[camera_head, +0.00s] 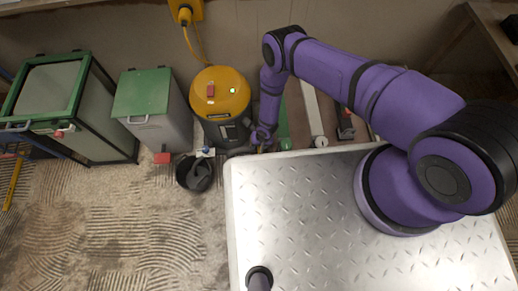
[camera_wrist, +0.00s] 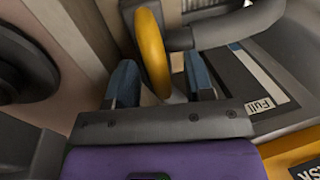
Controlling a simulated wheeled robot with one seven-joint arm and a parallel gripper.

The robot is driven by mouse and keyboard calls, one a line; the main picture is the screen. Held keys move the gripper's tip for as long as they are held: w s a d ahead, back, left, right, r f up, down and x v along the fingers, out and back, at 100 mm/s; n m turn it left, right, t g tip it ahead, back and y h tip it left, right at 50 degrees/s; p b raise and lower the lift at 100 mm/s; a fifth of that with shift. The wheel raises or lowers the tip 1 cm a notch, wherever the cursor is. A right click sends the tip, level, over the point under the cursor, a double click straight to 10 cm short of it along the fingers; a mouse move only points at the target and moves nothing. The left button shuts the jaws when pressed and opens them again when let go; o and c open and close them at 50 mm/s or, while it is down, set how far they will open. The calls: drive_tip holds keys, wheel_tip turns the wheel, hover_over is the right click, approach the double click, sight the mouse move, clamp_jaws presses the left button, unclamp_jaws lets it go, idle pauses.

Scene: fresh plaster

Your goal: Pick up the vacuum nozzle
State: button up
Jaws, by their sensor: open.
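The vacuum (camera_head: 222,92) has a yellow top and a dark body. It stands on the floor by the wall in the head view. My gripper (camera_head: 262,138) is low beside its right side, near the edge of the metal deck. In the wrist view, my gripper (camera_wrist: 161,82) has its blue fingers apart, with a yellow curved piece (camera_wrist: 152,50) between them. Gaps show on both sides of this piece. A thick grey tube (camera_wrist: 240,26) lies just beyond, beside a panel marked "Full". I cannot tell for sure which part is the nozzle.
The metal deck (camera_head: 300,220) carries my arm. Left of the vacuum stand a grey bin with a green lid (camera_head: 152,108) and a green-framed cabinet (camera_head: 60,105). A black bucket (camera_head: 195,173) is on the floor. Open floor (camera_head: 130,225) lies at lower left.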

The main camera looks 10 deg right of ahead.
drive_tip(key=shift+f, duration=0.3)
drive_tip(key=shift+c, duration=0.2)
clamp_jaws()
drive_tip(key=shift+r, duration=0.1)
